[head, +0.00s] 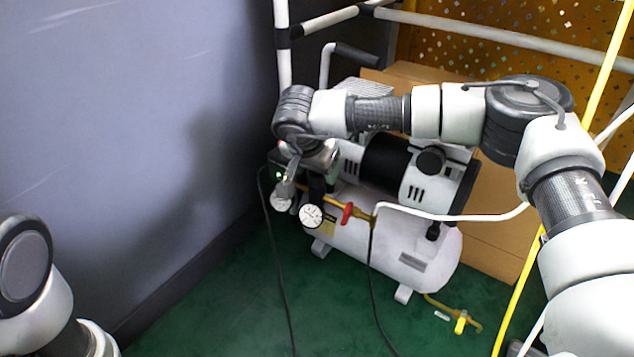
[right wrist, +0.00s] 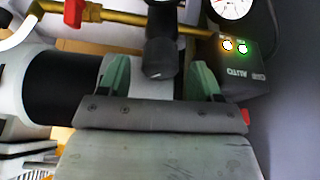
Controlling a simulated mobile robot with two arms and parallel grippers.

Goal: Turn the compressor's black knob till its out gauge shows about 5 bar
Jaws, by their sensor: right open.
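The white compressor (head: 400,245) stands on the green floor. In the right wrist view its black knob (right wrist: 162,50) lies between the two green fingers of my right gripper (right wrist: 158,68). The fingers are apart, with a gap visible on each side of the knob. In the head view my right gripper (head: 289,186) points down at the compressor's left end. Two round white gauges (head: 281,202) (head: 311,216) show there, their readings too small to tell. One gauge (right wrist: 232,5) is partly cut off in the right wrist view. My left gripper is out of view.
A red valve handle (head: 347,213) sits on the brass pipe (right wrist: 120,17) beside the knob. A dark box with lit lamps (right wrist: 240,62) is close by on the other side. A grey wall (head: 130,120) stands left; a cardboard box (head: 495,215) stands behind. Hoses hang in front.

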